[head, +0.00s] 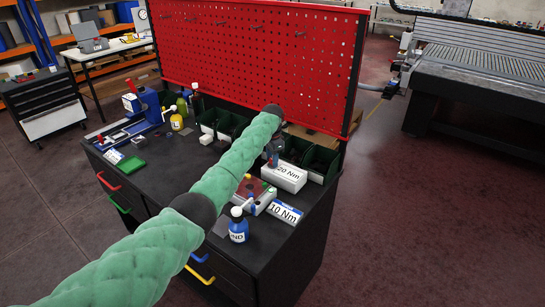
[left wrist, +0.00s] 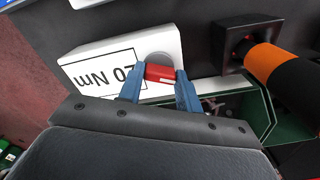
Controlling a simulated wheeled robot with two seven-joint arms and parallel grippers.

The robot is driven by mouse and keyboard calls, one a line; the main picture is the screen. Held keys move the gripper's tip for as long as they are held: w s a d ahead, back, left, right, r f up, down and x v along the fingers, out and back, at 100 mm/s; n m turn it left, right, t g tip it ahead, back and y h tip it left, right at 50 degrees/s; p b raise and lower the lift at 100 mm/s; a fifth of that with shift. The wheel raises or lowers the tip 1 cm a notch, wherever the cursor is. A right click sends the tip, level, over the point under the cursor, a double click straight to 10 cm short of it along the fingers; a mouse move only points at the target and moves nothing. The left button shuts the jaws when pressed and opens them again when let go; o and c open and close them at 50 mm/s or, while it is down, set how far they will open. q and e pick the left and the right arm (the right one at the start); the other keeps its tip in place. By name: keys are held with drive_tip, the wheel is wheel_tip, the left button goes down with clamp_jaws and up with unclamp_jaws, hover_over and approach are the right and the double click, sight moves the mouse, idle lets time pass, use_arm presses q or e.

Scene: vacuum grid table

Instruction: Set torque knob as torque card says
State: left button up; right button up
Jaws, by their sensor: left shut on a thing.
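A white box (head: 284,177) marked "20 Nm" stands on the dark bench top; it also shows in the left wrist view (left wrist: 90,66). A red knob (left wrist: 159,73) sits at one end of it, against a round grey disc (left wrist: 160,58). My left gripper (left wrist: 160,88) has its blue fingers on both sides of the red knob and is shut on it. In the head view my left gripper (head: 272,152) is mostly hidden by my green-sleeved arm. A white card (head: 286,212) reading "10 Nm" lies at the bench's right front edge. My right gripper is not seen.
An orange and black handle (left wrist: 280,62) stands close to the box in the left wrist view. Dark green bins (head: 320,160) line the back under the red pegboard (head: 255,55). A blue bottle (head: 238,226) stands in front, near a red-topped fixture (head: 252,191).

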use_arm(q)
drive_tip(key=n+p, duration=0.2)
drive_tip(key=n, duration=0.3)
drive_tip(key=shift+r+n, duration=0.1)
drive_tip(key=shift+n, duration=0.2)
drive_tip(key=n+p, duration=0.1)
drive_tip(key=n, duration=0.1)
drive_tip(key=shift+n, duration=0.4)
drive_tip(key=shift+n+p, duration=0.3)
drive_tip(key=shift+n, duration=0.9)
drive_tip(key=shift+s+n, duration=0.1)
drive_tip(key=shift+n, duration=0.6)
drive_tip(key=shift+n+p, duration=0.3)
drive_tip(key=shift+n, duration=0.6)
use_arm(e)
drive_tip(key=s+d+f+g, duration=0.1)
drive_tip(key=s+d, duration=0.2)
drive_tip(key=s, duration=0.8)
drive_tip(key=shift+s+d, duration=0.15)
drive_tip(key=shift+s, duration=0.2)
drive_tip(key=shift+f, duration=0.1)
